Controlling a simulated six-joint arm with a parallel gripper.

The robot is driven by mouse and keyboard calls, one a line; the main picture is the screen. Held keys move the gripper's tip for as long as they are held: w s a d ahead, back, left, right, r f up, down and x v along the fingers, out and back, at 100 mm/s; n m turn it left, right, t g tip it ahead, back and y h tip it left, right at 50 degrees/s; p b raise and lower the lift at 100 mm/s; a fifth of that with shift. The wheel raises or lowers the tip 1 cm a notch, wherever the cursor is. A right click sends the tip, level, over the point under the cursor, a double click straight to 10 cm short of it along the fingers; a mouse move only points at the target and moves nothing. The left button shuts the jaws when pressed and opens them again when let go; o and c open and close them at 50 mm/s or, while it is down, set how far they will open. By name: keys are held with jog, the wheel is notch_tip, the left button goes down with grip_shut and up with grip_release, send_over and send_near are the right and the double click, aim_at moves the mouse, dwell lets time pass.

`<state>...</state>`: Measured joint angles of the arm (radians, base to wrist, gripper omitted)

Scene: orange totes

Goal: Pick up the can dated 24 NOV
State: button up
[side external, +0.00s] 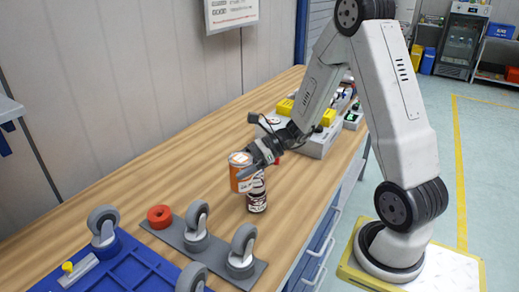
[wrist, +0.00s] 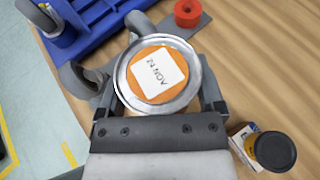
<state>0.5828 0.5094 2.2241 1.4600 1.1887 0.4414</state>
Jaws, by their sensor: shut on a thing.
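An orange can (side external: 241,174) with a silver rim is held in my gripper (side external: 260,156) in the side view. In the wrist view, a white label reading 24 NOV is on the orange top of this can (wrist: 158,75). The gripper fingers (wrist: 160,100) are shut on its two sides. The can looks raised above the wooden bench in the side view, though its exact height is hard to tell. Its lower body is mostly hidden in the wrist view.
A dark-lidded jar (side external: 257,198) stands close by on the bench (side external: 150,165); it also shows in the wrist view (wrist: 272,151). Grey casters (side external: 196,222), a red ring (side external: 160,216) and a blue tray (side external: 118,268) lie at the front. The bench's left-back stretch is clear.

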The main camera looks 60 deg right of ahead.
jog(key=shift+s+a+r, duration=0.1)
jog(key=shift+s+r, duration=0.3)
jog(key=shift+s, duration=0.4)
jog(key=shift+s+a+r, duration=0.1)
jog(key=shift+s+r, duration=0.25)
jog(key=shift+s, duration=0.45)
